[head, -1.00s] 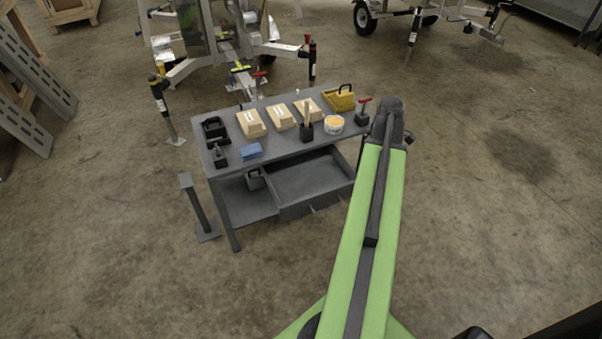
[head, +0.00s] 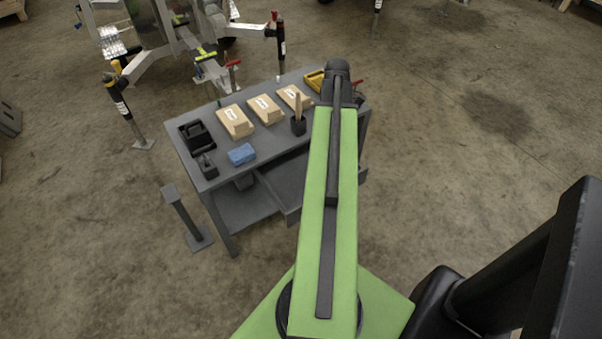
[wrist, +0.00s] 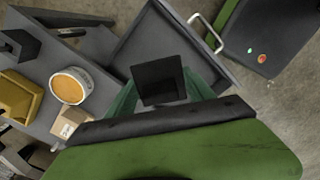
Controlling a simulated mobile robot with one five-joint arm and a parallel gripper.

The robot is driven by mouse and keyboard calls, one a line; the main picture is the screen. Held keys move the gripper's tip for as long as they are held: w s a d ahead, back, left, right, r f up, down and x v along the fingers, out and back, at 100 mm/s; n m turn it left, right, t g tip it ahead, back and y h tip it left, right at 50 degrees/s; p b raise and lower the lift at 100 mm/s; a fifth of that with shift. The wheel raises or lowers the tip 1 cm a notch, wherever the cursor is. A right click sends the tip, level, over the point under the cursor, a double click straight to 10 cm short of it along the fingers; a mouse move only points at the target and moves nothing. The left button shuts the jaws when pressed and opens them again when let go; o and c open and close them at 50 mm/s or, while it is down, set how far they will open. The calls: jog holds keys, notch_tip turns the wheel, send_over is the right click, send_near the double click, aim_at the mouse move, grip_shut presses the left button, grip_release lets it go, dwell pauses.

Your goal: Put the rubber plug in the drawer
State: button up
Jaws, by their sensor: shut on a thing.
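The rubber plug (wrist: 160,78) is a black square block in the wrist view, between the green fingers of my gripper (wrist: 162,92). My gripper is shut on it. The grey drawer (wrist: 145,42) is open and lies behind the plug in the wrist view; its light handle (wrist: 205,32) shows at the top. I cannot tell how high the plug is above the drawer floor. In the head view the drawer (head: 284,180) sticks out from the workbench, partly covered by my green arm. My gripper and the plug are hidden in the head view.
The grey workbench (head: 213,178) carries several cardboard boxes (head: 236,122), a blue block (head: 242,154), black holders (head: 196,136) and a yellow bin (wrist: 20,95). A tub with orange contents (wrist: 70,86) stands near the drawer. A grey post (head: 183,215) stands left of the bench.

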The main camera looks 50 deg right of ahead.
jog(key=shift+m, duration=0.9)
jog(key=f+b, duration=2.1)
jog(key=shift+s+d+f, duration=0.15)
jog(key=shift+s+d, duration=0.05)
jog(key=shift+s, duration=0.2)
jog(key=shift+r, duration=0.2)
jog(key=shift+f, duration=0.15)
jog(key=o, duration=1.4)
notch_tip(320, 180, up, 12)
jog(key=p, duration=1.2)
jog(key=shift+r, duration=0.2)
